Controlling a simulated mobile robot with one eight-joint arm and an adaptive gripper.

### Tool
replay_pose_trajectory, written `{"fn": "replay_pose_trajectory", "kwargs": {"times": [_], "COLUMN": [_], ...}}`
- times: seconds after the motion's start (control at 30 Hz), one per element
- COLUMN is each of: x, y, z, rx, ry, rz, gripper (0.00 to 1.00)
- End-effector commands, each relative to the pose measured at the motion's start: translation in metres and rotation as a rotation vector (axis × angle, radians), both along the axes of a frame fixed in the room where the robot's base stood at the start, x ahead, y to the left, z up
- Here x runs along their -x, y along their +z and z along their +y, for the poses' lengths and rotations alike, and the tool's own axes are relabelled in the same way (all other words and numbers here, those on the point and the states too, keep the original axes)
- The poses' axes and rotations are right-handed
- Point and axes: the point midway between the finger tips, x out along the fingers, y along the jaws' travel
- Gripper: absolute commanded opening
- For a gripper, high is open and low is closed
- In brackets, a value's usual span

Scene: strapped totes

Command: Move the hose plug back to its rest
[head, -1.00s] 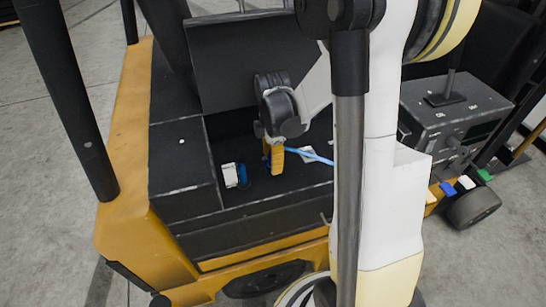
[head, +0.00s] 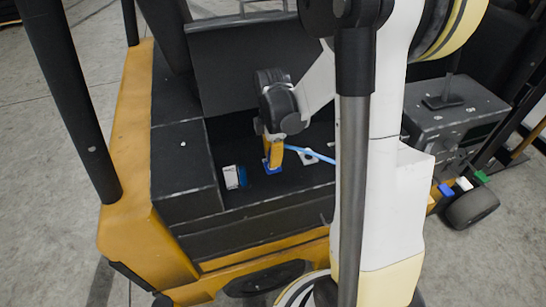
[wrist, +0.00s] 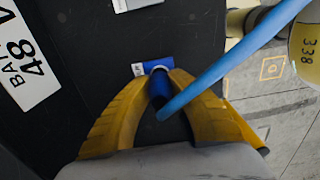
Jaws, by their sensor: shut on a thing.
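My gripper (head: 272,158) is over the dark well of the yellow truck, with its two yellow fingers shut on the blue hose plug. In the wrist view the plug (wrist: 158,87) is a blue cylinder between the fingertips (wrist: 152,80). A brighter blue block with a white mark (wrist: 150,67) sits right at its far end; I cannot tell whether it is fixed to the plug or to the truck. The light blue hose (wrist: 232,55) runs off to the upper right. In the head view a white-and-blue block (head: 232,177) stands left of the gripper. I cannot tell which piece is the rest.
The well has a raised dark box (head: 185,165) on its left and a front wall (head: 265,218). A white battery label (wrist: 30,60) shows in the wrist view. A grey control box (head: 455,110) stands farther right.

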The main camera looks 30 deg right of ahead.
Motion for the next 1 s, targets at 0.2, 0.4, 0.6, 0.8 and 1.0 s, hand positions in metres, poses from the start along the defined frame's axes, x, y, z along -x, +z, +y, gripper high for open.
{"fn": "replay_pose_trajectory", "kwargs": {"times": [0.2, 0.4, 0.6, 0.8, 1.0], "x": [0.0, 0.0, 0.0, 0.0, 0.0], "y": [0.01, 0.018, 0.026, 0.034, 0.04], "z": [0.0, 0.0, 0.0, 0.0, 0.0], "rx": [0.0, 0.0, 0.0, 0.0, 0.0], "ry": [0.0, 0.0, 0.0, 0.0, 0.0], "rz": [0.0, 0.0, 0.0, 0.0, 0.0], "gripper": [0.0, 0.0, 0.0, 0.0, 0.0]}}
